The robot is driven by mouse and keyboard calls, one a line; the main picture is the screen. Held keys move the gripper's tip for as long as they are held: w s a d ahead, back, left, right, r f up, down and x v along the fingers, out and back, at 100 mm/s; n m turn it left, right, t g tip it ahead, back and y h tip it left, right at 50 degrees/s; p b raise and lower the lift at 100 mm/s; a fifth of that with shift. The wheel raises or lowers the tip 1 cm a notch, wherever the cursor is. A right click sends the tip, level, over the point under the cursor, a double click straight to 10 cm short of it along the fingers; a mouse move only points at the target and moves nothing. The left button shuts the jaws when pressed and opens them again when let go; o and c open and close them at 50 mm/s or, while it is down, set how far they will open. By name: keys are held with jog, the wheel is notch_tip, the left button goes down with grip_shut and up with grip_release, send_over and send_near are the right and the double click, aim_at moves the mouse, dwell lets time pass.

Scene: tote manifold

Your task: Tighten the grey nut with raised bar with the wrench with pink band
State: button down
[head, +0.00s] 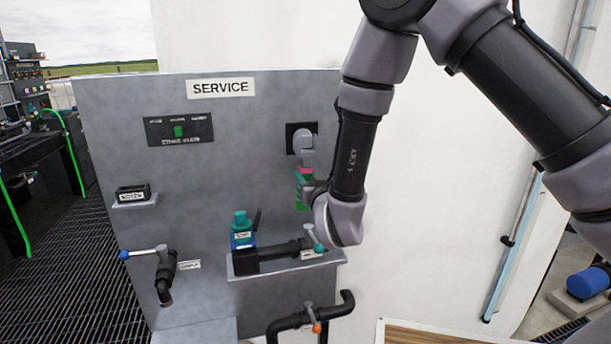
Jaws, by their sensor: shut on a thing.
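The wrench with pink band (306,170) is upright against the grey panel, in front of my wrist. Its pink band shows above a green part, and its grey head points up. My gripper (309,186) is shut on the wrench, partly hidden by my wrist. The grey nut with raised bar (302,136) appears at the black square plate on the panel's upper right. The wrench's head overlaps it in the picture; I cannot tell whether it is seated around the nut, and the raised bar is not clear.
The SERVICE panel (105,110) carries a small shelf with a black label block (133,193). A blue-tipped lever valve (163,262) is at lower left. A teal-capped fitting (241,222) and black pipe stand on a ledge below my gripper. An orange-tipped valve (315,327) is lower.

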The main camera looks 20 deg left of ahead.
jog(key=shift+v, duration=2.1)
